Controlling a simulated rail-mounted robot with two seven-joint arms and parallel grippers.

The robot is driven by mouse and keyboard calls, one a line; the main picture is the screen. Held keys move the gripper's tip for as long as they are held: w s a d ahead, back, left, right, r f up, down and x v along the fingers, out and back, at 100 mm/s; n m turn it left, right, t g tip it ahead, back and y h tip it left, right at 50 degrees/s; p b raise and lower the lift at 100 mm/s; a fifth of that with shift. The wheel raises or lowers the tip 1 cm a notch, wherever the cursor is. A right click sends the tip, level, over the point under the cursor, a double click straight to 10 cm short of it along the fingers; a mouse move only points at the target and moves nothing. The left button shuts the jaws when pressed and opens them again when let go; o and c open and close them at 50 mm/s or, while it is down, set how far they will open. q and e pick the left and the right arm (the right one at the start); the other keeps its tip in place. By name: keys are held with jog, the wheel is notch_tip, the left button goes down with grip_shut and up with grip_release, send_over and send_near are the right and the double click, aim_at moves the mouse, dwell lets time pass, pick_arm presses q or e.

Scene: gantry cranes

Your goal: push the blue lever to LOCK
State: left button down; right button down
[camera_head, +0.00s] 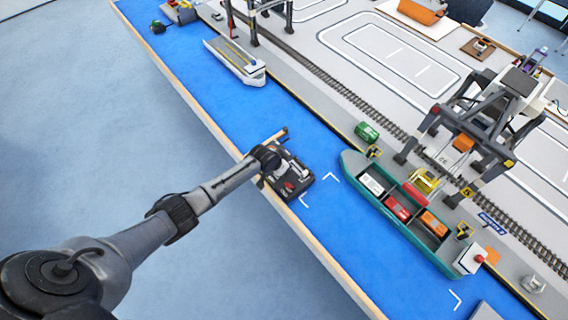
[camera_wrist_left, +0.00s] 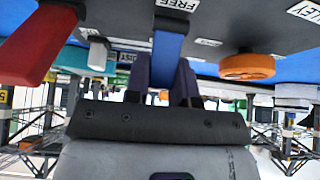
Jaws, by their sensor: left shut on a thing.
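The blue lever (camera_wrist_left: 168,42) stands out from a dark control panel in the left wrist view, between the two dark fingers of my left gripper (camera_wrist_left: 165,82). The gripper is shut on the lever. A white FREE label (camera_wrist_left: 178,5) is on the panel by the lever's base; I cannot make out a LOCK label. In the head view my left gripper (camera_head: 276,160) is at the dark control box (camera_head: 296,186) on the blue table edge. The blue lever cannot be made out there. My right gripper is in neither view.
A red handle (camera_wrist_left: 38,45), a white lever (camera_wrist_left: 97,54) and an orange knob (camera_wrist_left: 247,67) flank the blue lever. A green ship (camera_head: 412,232) with containers lies right of the box, beside a gantry crane (camera_head: 480,115). The blue surface between box and ship is clear.

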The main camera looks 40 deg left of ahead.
pick_arm(q)
jog(key=c, duration=1)
grip_release()
jog(key=shift+o, duration=0.2)
jog(key=p+v, duration=0.3)
jog(key=v, duration=1)
jog(key=shift+s+r, duration=0.25)
jog(key=shift+r, duration=0.05)
jog(key=shift+a, duration=0.1)
